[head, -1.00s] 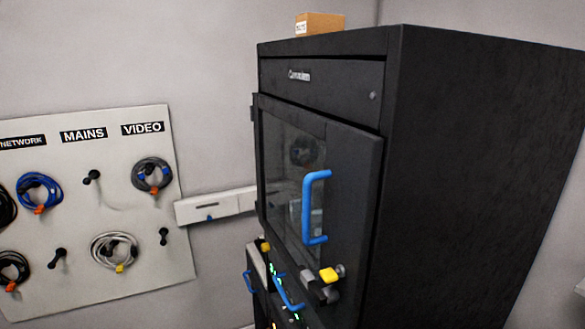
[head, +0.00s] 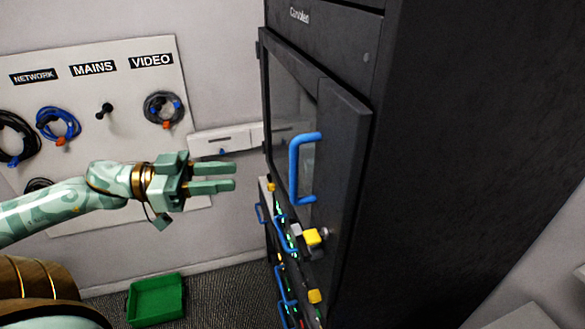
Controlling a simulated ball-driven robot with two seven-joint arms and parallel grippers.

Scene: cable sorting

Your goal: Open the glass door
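The glass door (head: 345,145) of the black rack cabinet stands at the centre, its dark frame around a glass pane (head: 284,98). It looks shut or nearly so; I cannot tell if it is ajar. A blue handle (head: 294,172) is fixed upright on its frame. My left gripper (head: 234,177) is open and empty, to the left of the handle and apart from it, its two fingers pointing right toward the door. My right gripper is not in view.
The black cabinet (head: 455,130) fills the right side. Below the door are rack units with smaller blue handles and a yellow-topped latch (head: 314,237). A cable board (head: 140,75) hangs on the wall at left. A green bin (head: 156,301) lies on the floor.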

